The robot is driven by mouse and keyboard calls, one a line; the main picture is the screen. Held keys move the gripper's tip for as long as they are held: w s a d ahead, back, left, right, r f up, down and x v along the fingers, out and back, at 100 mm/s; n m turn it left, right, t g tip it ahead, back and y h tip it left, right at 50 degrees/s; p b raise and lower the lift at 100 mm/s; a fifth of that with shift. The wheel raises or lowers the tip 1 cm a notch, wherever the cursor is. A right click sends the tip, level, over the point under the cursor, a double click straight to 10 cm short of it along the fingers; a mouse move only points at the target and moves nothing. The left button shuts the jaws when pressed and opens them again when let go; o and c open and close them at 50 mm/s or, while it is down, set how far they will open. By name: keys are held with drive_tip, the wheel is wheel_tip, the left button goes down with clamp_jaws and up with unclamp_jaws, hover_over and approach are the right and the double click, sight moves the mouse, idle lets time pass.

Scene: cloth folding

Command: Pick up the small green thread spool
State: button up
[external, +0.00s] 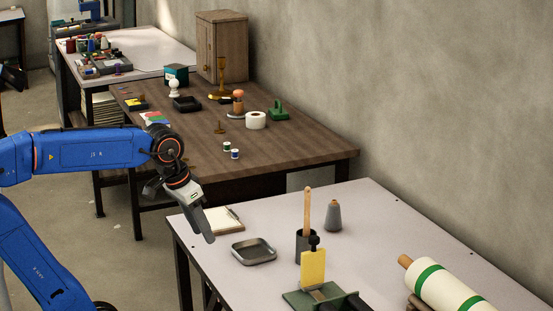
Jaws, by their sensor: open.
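Two small spools with white ends stand close together on the brown wooden table near its front edge. The left one looks like the green thread spool (227,146), and the right one looks like a blue spool (235,154). They are small in the picture, so their colours are hard to tell apart. My gripper (204,226) is open and points down, in front of the wooden table and near the left corner of the pale table. It is apart from both spools, and I see nothing in it.
The wooden table (290,150) also holds a white roll (256,120), a green object (279,111) and a black tray (186,104). The pale table (390,230) holds a clipboard (222,219), a metal tray (253,251) and a dark cup with a wooden stick (304,245). A wall stands behind.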

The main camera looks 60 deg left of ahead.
drive_tip(key=w+a+r+n+g, duration=0.15)
drive_tip(key=w+a+r, duration=0.25)
drive_tip(key=w+a, duration=0.4)
drive_tip(key=w+a+r+n, duration=0.3)
drive_tip(key=w+a+r, duration=0.2)
drive_tip(key=w+a, duration=0.2)
drive_tip(key=w+a+r+n+g, duration=0.15)
drive_tip(key=w+a+r, duration=0.25)
drive_tip(key=w+a, duration=0.4)
drive_tip(key=n+g, duration=0.1)
drive_tip(key=n, duration=0.5)
approach(227, 147)
drive_tip(key=shift+w+a+f, duration=0.1)
drive_tip(key=shift+w+a, duration=0.25)
drive_tip(key=shift+w, duration=0.05)
drive_tip(key=shift+s+a+f, duration=0.1)
drive_tip(key=shift+a+f, duration=0.05)
drive_tip(key=shift+f, duration=1.15)
drive_tip(key=shift+a+f, duration=0.15)
drive_tip(key=shift+f, duration=1.15)
drive_tip(key=shift+s+a+f, duration=0.1)
drive_tip(key=shift+a+f, duration=0.05)
drive_tip(key=shift+f, duration=1.15)
clamp_jaws()
